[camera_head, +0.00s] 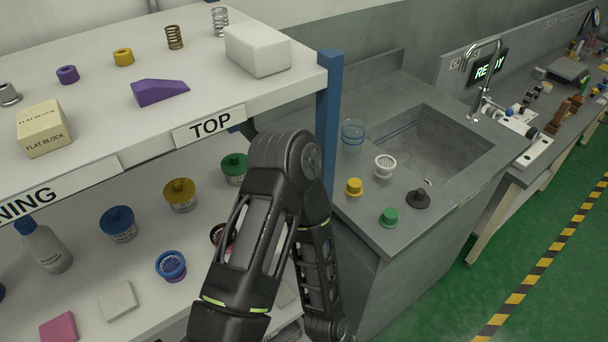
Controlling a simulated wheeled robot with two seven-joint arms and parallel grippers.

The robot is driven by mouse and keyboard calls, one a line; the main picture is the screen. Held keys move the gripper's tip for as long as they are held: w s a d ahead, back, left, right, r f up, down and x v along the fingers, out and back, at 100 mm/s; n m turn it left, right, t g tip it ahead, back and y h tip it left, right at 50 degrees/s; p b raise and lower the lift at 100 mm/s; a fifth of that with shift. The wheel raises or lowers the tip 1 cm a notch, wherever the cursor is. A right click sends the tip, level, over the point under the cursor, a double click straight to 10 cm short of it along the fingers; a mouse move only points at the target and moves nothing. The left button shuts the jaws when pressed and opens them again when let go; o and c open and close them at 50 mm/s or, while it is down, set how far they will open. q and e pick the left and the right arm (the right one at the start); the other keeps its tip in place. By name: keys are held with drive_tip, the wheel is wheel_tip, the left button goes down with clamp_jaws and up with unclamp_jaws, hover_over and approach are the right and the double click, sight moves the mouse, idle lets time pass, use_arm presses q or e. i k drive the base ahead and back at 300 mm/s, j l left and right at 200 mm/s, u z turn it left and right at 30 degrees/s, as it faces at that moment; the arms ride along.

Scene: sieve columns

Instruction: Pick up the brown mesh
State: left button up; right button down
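A dark reddish-brown round piece (217,234) sits on the lower shelf, mostly hidden behind my black arm. It may be the brown mesh, but I cannot tell for sure. A blue-rimmed round piece (171,265) is to its left on the same shelf. A white mesh basket (385,166) stands on the grey counter beside the sink. My arm rises from the bottom centre, bends at the shelf's right end and goes back down. Neither gripper shows in the head view.
A blue post (328,120) edges the shelf. Yellow (354,187), green (389,217) and black (418,198) caps sit near the sink (430,150).

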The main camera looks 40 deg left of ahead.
sight(218, 227)
drive_tip(key=l+u, duration=0.1)
drive_tip(key=u, duration=0.25)
drive_tip(key=l+u, duration=0.1)
drive_tip(key=u, duration=0.25)
drive_tip(key=l+u, duration=0.15)
drive_tip(key=u, duration=0.2)
drive_tip(key=l+u, duration=0.2)
drive_tip(key=l, duration=0.35)
drive_tip(key=l+u, duration=0.15)
drive_tip(key=l, duration=0.35)
drive_tip(key=k+l+u, duration=0.2)
drive_tip(key=l, duration=0.3)
drive_tip(key=l+u, duration=0.15)
drive_tip(key=l, duration=0.4)
drive_tip(key=i+j, duration=0.35)
